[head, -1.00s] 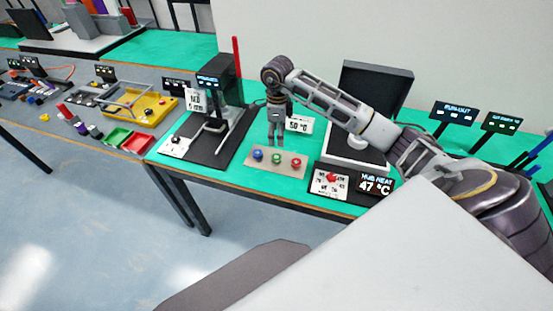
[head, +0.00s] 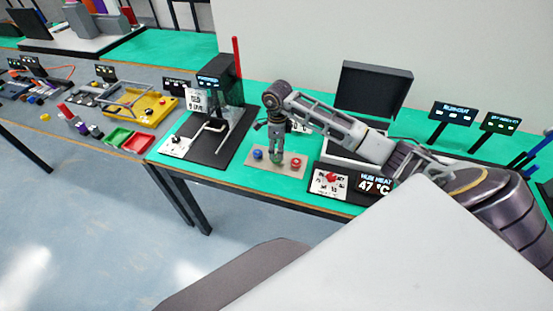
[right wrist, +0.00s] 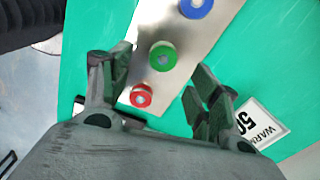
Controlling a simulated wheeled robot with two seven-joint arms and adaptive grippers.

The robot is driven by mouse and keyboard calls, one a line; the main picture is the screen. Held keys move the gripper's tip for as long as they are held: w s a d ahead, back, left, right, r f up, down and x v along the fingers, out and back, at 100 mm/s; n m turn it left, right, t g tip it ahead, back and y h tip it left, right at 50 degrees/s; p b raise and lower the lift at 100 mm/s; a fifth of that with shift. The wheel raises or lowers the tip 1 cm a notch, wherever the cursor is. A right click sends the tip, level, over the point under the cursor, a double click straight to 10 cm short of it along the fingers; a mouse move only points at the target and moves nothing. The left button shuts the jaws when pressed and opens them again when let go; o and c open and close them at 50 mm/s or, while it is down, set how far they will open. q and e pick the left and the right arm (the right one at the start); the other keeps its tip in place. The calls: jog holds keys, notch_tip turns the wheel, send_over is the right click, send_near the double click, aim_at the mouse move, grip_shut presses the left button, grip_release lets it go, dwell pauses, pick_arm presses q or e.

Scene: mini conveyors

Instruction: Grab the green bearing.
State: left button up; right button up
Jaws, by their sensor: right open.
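The green bearing (right wrist: 163,66) is a small ring standing on a beige plate (right wrist: 215,40) between a blue bearing (right wrist: 196,10) and a red bearing (right wrist: 141,103). In the head view it shows under my fingers (head: 277,160), partly covered. My right gripper (head: 277,150) points down just above it. In the right wrist view my right gripper (right wrist: 160,75) is open, its fingers apart on either side of the bearings, with nothing held. Whether the fingertips reach down beside the green bearing I cannot tell. My left gripper is not in view.
The blue bearing (head: 257,154) and red bearing (head: 296,163) stand close on either side. A black press-like station (head: 222,85) is to the left. A black open-lidded box (head: 375,88) and a "47 °C" display (head: 375,184) are to the right. Green table (head: 225,170) is bare in front.

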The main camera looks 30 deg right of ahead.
jog(key=shift+f, duration=0.15)
jog(key=shift+w+d+f+p, duration=0.1)
jog(key=shift+f+p, duration=0.2)
jog(key=shift+f, duration=0.95)
jog(key=shift+d+f+p, duration=0.1)
jog(key=shift+f+p, duration=0.2)
jog(key=shift+f, duration=0.9)
jog(key=shift+c, duration=0.4)
jog(key=c, duration=1.1)
jog(key=shift+o, duration=0.2)
jog(key=shift+r, duration=0.1)
notch_tip(320, 180, up, 10)
jog(key=b, duration=0.1)
